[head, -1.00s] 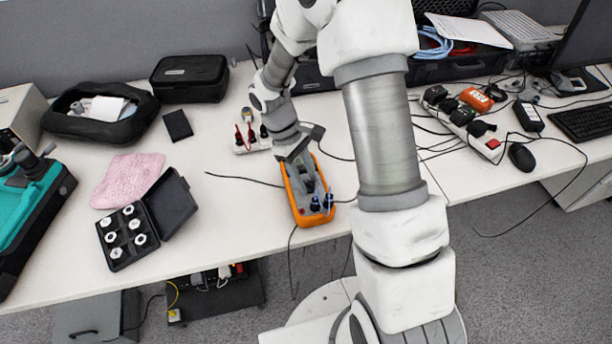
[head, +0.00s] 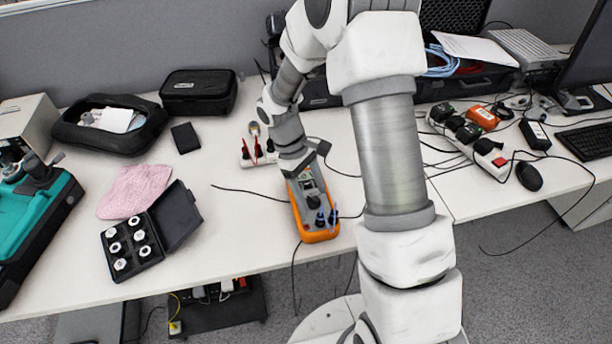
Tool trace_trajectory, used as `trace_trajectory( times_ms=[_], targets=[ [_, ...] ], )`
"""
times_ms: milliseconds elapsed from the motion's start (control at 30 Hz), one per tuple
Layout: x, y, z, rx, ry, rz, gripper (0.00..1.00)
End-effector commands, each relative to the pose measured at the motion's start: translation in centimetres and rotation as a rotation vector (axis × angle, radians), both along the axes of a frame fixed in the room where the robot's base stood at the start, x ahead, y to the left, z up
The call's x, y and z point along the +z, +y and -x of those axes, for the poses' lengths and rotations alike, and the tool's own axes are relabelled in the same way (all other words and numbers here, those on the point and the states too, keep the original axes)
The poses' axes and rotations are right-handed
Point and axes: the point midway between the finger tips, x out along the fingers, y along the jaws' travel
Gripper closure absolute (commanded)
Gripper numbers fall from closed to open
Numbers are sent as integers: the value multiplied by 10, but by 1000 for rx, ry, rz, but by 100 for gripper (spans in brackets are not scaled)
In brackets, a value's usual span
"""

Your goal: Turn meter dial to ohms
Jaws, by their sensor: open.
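The meter (head: 322,236) is an orange-edged handheld unit lying on the white table, with dark and blue plugs at its near end. Its dark round dial (head: 314,201) shows on the face, but its pointer setting is too small to read. My gripper (head: 298,166) is over the far end of the meter, just beyond the dial in the picture. It is open, and its fingertips are partly hidden by its own body. I cannot tell whether it touches the meter.
A black box of white-topped pieces (head: 175,215), a pink cloth (head: 134,190) and a small black block (head: 185,138) lie left of the meter. A power strip (head: 258,156) with red plugs stands behind it. Thin cables run beside the meter.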

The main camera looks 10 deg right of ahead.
Motion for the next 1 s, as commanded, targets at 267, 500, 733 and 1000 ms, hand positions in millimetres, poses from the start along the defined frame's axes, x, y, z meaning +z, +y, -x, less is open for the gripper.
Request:
trace_trajectory(
  times_ms=[267, 500, 733, 1000],
  targets=[
    [47, 12, -16, 1, -7, -1, 26],
    [102, 27, -33, 1, -6, -1, 26],
    [143, 38, -46, 2, -5, -2, 26],
    [159, 43, -51, 0, -2, -1, 26]
  ],
)
